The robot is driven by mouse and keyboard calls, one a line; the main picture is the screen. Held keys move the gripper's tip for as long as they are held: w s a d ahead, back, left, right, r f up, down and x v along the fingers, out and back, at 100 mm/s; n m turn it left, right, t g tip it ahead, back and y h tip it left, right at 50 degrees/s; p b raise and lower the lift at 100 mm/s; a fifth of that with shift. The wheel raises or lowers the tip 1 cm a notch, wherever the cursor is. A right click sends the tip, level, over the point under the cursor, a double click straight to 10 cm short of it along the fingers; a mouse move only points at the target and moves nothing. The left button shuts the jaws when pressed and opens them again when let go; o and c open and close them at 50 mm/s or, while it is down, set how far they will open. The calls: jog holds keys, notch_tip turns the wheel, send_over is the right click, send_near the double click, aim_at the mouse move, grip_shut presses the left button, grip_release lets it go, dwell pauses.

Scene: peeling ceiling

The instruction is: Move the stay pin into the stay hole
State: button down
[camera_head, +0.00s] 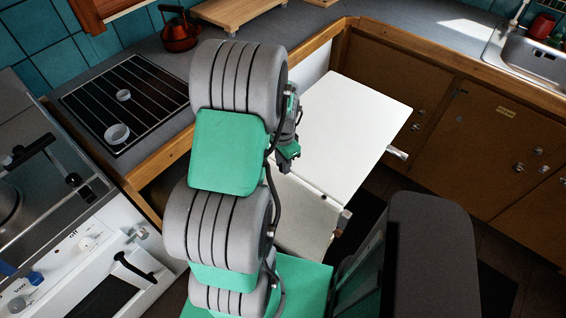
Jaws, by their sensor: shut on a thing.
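My gripper (289,157) shows only in part, beyond my arm, at the left edge of a white panel (345,125). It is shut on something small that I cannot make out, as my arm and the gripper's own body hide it. A short metal peg-like fitting (397,153) sticks out at the panel's right edge. I cannot tell which part is the stay pin, and I cannot make out the stay hole.
Brown cabinets (480,135) and a sink (530,55) are at the right. A white appliance (110,240) stands at lower left. Dark floor shows right of the panel.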

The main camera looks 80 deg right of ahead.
jog(key=shift+f, duration=0.25)
jog(key=c, duration=1.1)
grip_release()
notch_tip(320, 180, up, 12)
jog(key=shift+f+p, duration=0.1)
jog(key=shift+p, duration=0.75)
